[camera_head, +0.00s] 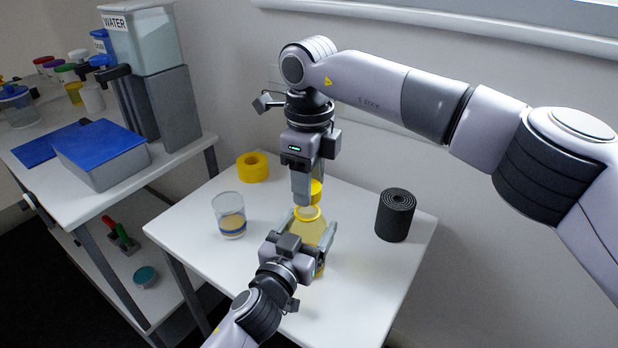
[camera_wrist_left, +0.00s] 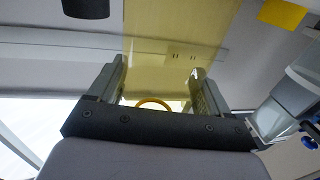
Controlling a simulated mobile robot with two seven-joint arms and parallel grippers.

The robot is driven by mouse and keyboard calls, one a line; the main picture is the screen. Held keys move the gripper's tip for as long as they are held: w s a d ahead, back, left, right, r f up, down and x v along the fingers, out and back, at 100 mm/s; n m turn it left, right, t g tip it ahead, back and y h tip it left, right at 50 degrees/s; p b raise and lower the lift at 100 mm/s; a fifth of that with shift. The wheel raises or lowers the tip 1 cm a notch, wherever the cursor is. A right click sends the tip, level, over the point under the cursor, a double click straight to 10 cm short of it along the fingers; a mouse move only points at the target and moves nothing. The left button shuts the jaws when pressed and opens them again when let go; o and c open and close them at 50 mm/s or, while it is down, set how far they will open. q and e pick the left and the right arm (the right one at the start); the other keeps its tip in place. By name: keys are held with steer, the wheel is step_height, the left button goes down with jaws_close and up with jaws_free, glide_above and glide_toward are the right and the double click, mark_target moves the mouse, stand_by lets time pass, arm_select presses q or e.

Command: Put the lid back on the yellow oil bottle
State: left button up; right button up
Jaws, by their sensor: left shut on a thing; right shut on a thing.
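The yellow oil bottle (camera_head: 321,230) stands on the white table, its yellow rim ring (camera_head: 307,213) facing up. My left gripper (camera_head: 308,232) is shut on the bottle body from the front. In the left wrist view the translucent yellow bottle (camera_wrist_left: 180,35) lies between the fingers of my left gripper (camera_wrist_left: 158,75); a yellow ring (camera_wrist_left: 153,102) shows near the gripper base. My right gripper (camera_head: 313,190) comes down from above and is shut on the yellow lid (camera_head: 316,193). The lid is just above the bottle mouth, slightly right of the ring in the head view. Its fingertips are partly hidden.
A clear cup with yellow contents (camera_head: 230,216) stands left of the bottle. A yellow tape roll (camera_head: 253,167) is behind it. A black rolled mat (camera_head: 395,215) stands at the right. A side table with a blue-lidded box (camera_head: 105,160) and water container (camera_head: 148,40) is at left.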

steer(key=shift+f, duration=0.9)
steer(key=shift+f, duration=0.55)
